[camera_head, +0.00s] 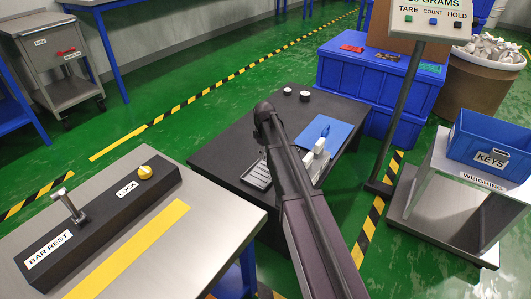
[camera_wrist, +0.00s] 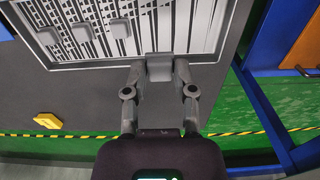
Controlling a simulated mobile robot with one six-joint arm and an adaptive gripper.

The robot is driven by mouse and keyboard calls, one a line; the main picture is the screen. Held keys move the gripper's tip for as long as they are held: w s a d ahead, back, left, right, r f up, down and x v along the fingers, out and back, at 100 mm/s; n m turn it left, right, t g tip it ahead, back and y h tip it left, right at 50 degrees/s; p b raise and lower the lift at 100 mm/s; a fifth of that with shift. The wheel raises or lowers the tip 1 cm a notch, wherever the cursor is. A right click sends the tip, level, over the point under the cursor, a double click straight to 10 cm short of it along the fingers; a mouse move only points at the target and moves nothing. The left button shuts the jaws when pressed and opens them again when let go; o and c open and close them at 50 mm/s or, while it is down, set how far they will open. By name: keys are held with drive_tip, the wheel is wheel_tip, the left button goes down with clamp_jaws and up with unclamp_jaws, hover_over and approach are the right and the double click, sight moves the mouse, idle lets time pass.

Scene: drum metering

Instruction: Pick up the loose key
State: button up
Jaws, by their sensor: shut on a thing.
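In the wrist view my gripper (camera_wrist: 158,78) has its two fingers on either side of a small grey block (camera_wrist: 160,67), and it is shut on this block. The block is at the near edge of a striped black-and-white tray (camera_wrist: 195,56). I cannot tell for sure whether it is the loose key or whether it touches the tray. Three similar grey blocks (camera_wrist: 83,33) sit in a row further left on the tray.
A blue bin labelled KEYS (camera_head: 495,143) stands on the weighing stand at right. A blue mat (camera_head: 335,128) lies on the dark table, beside small black-and-white pieces. The bar rest (camera_head: 100,220) with a yellow lock knob (camera_head: 145,172) is at left. A post carries the gram display (camera_head: 432,15).

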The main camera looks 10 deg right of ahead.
drive_tip(key=shift+r+p, duration=0.3)
drive_tip(key=shift+r, duration=0.2)
drive_tip(key=shift+d, duration=0.1)
idle(0.5)
drive_tip(key=shift+s+d+r+p, duration=0.25)
drive_tip(key=shift+d+r+p, duration=0.1)
drive_tip(key=shift+d, duration=0.4)
drive_tip(key=s+d+r+p, duration=0.3)
drive_tip(key=d+r+p, duration=0.1)
drive_tip(key=d, duration=1)
drive_tip(key=s+d+r+p, duration=0.4)
drive_tip(key=d, duration=1.1)
drive_tip(key=s+d+r+p, duration=0.4)
drive_tip(key=d, duration=1.1)
drive_tip(key=shift+s+d+r, duration=0.15)
drive_tip(key=shift+d+r, duration=0.1)
drive_tip(key=s+d+r+p, duration=0.1)
drive_tip(key=s+d, duration=0.3)
drive_tip(key=d, duration=1.1)
drive_tip(key=s+d+r+p, duration=0.2)
drive_tip(key=s+d, duration=0.2)
drive_tip(key=d, duration=1.2)
drive_tip(key=s+d+r+p, duration=0.2)
drive_tip(key=s+d, duration=0.2)
drive_tip(key=d, duration=1.2)
drive_tip(key=shift+s+d+r+p, duration=0.1)
drive_tip(key=shift+p, duration=0.25)
